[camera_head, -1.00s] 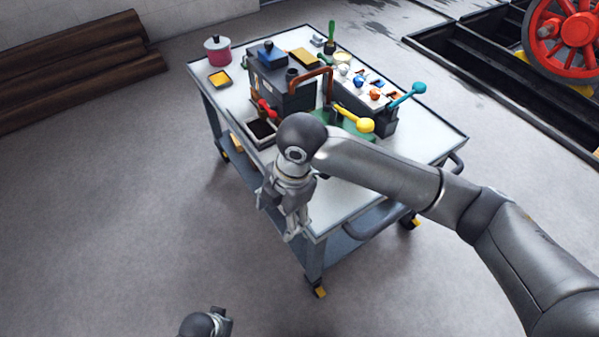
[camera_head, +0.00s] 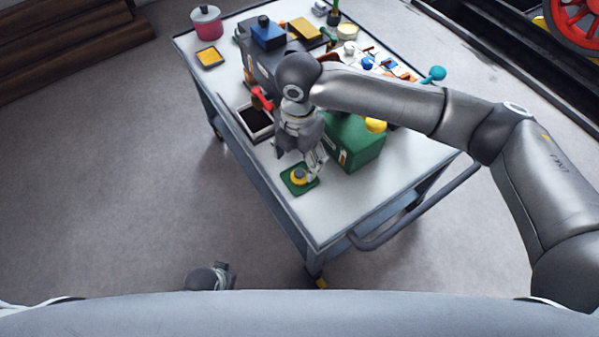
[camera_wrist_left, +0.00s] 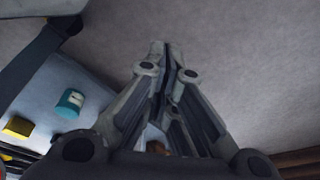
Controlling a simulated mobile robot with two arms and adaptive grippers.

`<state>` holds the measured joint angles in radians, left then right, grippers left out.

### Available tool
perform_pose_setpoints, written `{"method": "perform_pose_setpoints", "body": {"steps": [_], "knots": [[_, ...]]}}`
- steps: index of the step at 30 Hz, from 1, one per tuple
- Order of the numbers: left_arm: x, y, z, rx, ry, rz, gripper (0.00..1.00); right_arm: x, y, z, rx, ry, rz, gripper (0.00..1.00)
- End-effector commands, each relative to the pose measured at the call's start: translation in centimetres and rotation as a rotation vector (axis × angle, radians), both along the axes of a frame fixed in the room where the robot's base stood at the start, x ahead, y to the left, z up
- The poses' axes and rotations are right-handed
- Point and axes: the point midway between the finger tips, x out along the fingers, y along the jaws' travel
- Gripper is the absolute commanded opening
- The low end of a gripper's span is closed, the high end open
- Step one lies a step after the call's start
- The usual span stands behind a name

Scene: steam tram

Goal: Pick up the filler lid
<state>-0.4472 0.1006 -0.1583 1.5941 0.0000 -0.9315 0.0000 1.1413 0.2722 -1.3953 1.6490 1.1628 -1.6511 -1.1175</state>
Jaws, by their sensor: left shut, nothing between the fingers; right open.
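In the left wrist view my left gripper (camera_wrist_left: 166,52) is shut and empty, away from the lid.
The cart top (camera_head: 375,205) is clear toward its front edge. A green box (camera_head: 362,150) stands close right of my right gripper. A dark open tray (camera_head: 256,120) is behind it. A pink pot (camera_head: 206,24) stands at the far left corner.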

Motion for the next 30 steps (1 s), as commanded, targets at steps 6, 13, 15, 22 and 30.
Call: {"method": "perform_pose_setpoints", "body": {"steps": [6, 13, 15, 22, 30], "knots": [[0.5, 0.0, 1.0, 0.0, -0.006, 0.001, 0.0, 0.0, 0.0, -1.7, 0.0, 0.0, 0.0, 0.68], [1.4, -0.1, 2.9, -0.001, -0.02, 0.003, 0.0, 0.0, 0.0, -4.3, -0.001, 0.001, 0.0, 0.68], [1.6, -0.2, 3.6, -0.002, -0.023, 0.004, 0.0, 0.0, 0.0, -5.1, -0.001, 0.0, 0.0, 0.68], [2.0, -0.2, 5.0, -0.002, -0.028, 0.005, 0.0, 0.0, 0.0, -6.7, -0.001, -0.001, 0.001, 0.68], [2.0, -0.2, 5.1, -0.002, -0.029, 0.005, 0.0, 0.0, 0.0, -6.7, 0.0, -0.001, 0.001, 0.62]]}}
